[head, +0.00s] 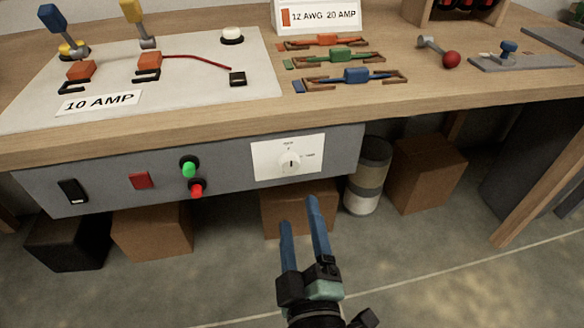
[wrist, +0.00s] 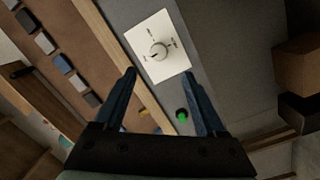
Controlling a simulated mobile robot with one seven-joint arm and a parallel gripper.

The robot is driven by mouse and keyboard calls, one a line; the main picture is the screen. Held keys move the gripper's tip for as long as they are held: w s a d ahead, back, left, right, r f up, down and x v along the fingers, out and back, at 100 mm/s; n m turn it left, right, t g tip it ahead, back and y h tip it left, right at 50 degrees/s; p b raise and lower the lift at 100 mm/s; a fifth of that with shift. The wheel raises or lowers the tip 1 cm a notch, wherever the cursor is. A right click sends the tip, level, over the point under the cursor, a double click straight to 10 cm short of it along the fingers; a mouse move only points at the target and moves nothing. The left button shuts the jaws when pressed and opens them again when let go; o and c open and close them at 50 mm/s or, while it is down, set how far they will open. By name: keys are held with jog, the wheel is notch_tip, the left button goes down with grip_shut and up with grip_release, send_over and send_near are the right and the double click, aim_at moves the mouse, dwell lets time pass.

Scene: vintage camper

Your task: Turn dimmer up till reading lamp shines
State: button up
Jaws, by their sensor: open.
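The dimmer is a round white knob (head: 289,163) on a white square plate (head: 265,172) set in the grey front panel under the bench top. Small marks around it are too small to read. The knob also shows in the wrist view (wrist: 159,50), beyond and roughly between my fingertips. My gripper (head: 298,213) has two blue fingers, open and empty, below and in front of the plate in the head view. In the wrist view my gripper (wrist: 159,72) is apart from the knob. I cannot make out a reading lamp in either view.
The panel also carries a green button (head: 188,168), a red button (head: 197,188), a red switch (head: 141,180) and a black switch (head: 73,190). The wooden bench top (head: 330,108) overhangs the panel. Boxes (head: 425,172) and a canister (head: 369,172) stand below.

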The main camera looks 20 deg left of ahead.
aim_at(292, 168)
jog(key=p+x, duration=0.1)
jog(key=x, duration=0.9)
jog(key=shift+w+p, duration=0.4)
grip_shut()
